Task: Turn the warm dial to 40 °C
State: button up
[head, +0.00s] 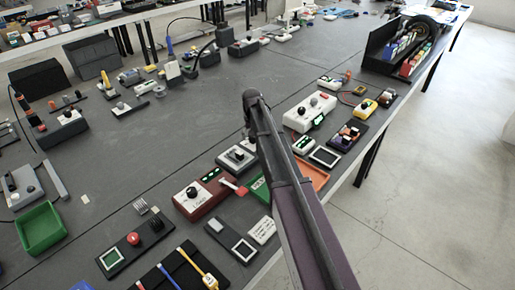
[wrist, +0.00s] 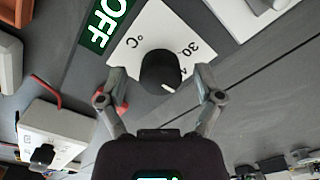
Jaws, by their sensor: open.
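A white mark shows at the dial's edge nearest my gripper. A green display (wrist: 105,22) beside the plate reads "OFF". My gripper (wrist: 160,78) is open, with one finger on each side of the dial; contact cannot be told. In the head view my arm crosses the table, and I cannot tell which panel there holds this dial.
A green tray (head: 25,248) is at left. In the wrist view, a white knob box (wrist: 62,120) is at lower left.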

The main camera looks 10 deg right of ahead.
jog(key=shift+n, duration=0.5)
